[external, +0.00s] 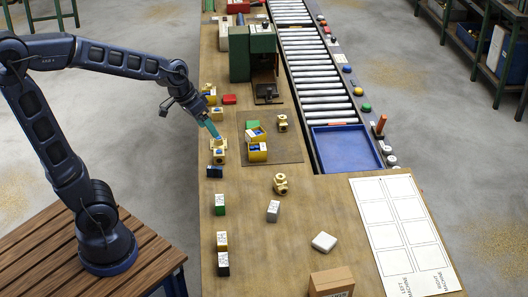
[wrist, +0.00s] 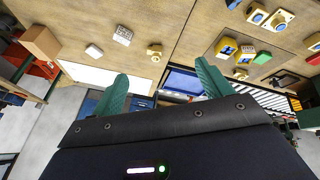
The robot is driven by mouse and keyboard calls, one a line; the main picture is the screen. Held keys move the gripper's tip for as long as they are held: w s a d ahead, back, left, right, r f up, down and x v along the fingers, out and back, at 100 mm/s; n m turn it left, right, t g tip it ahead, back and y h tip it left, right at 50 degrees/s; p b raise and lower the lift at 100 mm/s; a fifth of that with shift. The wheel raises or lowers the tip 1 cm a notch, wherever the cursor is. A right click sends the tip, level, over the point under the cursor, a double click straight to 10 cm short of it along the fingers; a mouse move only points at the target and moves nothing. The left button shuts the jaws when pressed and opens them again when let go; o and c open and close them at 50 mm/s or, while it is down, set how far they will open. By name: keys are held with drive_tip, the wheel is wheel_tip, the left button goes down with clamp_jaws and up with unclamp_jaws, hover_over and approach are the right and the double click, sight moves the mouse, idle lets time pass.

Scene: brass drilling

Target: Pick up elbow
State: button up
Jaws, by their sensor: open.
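My gripper (external: 212,130) is open, its teal fingers angled down just above a brass-yellow piece with blue patches (external: 219,155) at the table's left edge. In the wrist view my gripper (wrist: 162,88) shows two spread fingers with nothing between them. A brass fitting (external: 280,184) stands alone on the wood right of my gripper; it also appears in the wrist view (wrist: 154,52). Another small brass fitting (external: 282,122) is on the brown mat. I cannot tell for sure which brass piece is the elbow.
Yellow bins (external: 257,152) with blue contents sit on the brown mat (external: 288,152). A green machine (external: 252,55) stands behind. Small labelled blocks (external: 220,204) line the left edge. A blue tray (external: 345,148) ends the roller conveyor. A cardboard box (external: 331,282) is in front.

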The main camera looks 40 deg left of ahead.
drive_tip(key=w+d+f+m, duration=0.1)
drive_tip(key=w+d+f, duration=0.6)
drive_tip(key=d, duration=0.1)
drive_tip(key=m+y, duration=0.1)
drive_tip(key=m, duration=0.1)
approach(279, 179)
drive_tip(key=f, duration=0.1)
drive_tip(key=shift+x, duration=5.85)
drive_tip(key=shift+w+d+r, duration=0.1)
drive_tip(key=shift+w, duration=0.05)
drive_tip(key=shift+c, duration=0.2)
drive_tip(key=c, duration=1.4)
